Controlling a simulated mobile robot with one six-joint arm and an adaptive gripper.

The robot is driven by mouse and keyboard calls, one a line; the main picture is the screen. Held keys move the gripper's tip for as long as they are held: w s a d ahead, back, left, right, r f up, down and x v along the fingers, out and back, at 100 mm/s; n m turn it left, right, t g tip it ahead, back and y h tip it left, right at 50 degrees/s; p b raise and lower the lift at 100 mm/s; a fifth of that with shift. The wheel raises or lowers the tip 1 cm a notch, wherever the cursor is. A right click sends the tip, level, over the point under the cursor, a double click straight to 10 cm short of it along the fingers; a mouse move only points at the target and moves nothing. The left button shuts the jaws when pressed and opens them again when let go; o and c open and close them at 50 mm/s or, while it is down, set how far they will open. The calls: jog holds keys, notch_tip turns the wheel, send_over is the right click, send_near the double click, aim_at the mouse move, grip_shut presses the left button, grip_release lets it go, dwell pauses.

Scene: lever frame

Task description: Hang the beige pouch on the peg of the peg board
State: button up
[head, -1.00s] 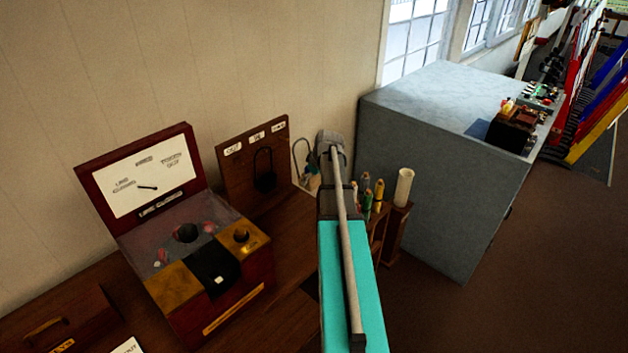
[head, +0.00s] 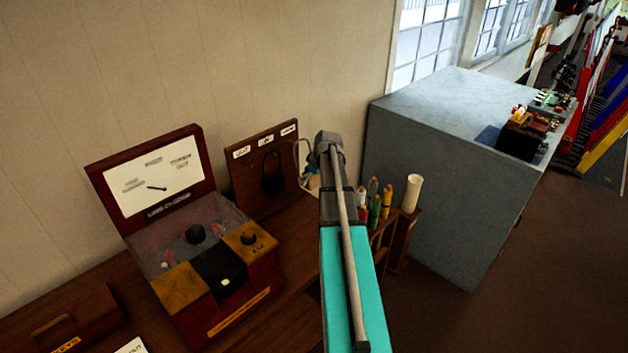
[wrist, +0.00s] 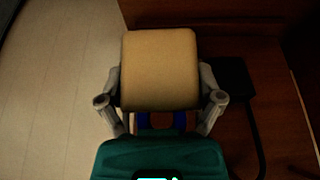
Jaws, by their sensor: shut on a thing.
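The beige pouch (wrist: 160,68) fills the upper middle of the wrist view, close to the camera. My gripper (wrist: 160,96) is shut on it, one grey finger at each side. The wooden peg board (head: 239,183) stands against the wall in the head view, with labels along its top and a black padlock-shaped thing (head: 273,182) hanging on it. My gripper is just right of the board in the head view, mostly hidden behind my arm. I cannot tell which peg is free.
A dark red instrument box (head: 222,315) with an open lid stands left of the board. A rack with colored tubes (head: 375,210) and a cream roll (head: 412,193) stands right of my arm. A large grey cabinet (head: 440,190) is further right.

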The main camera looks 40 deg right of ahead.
jog(key=shift+w+a+f+b, duration=0.1)
jog(key=shift+w+f+b, duration=0.2)
jog(key=shift+w, duration=0.55)
jog(key=shift+w+f+b, duration=0.25)
jog(key=shift+w, duration=0.55)
jog(key=shift+w+f, duration=0.1)
jog(key=o, duration=0.8)
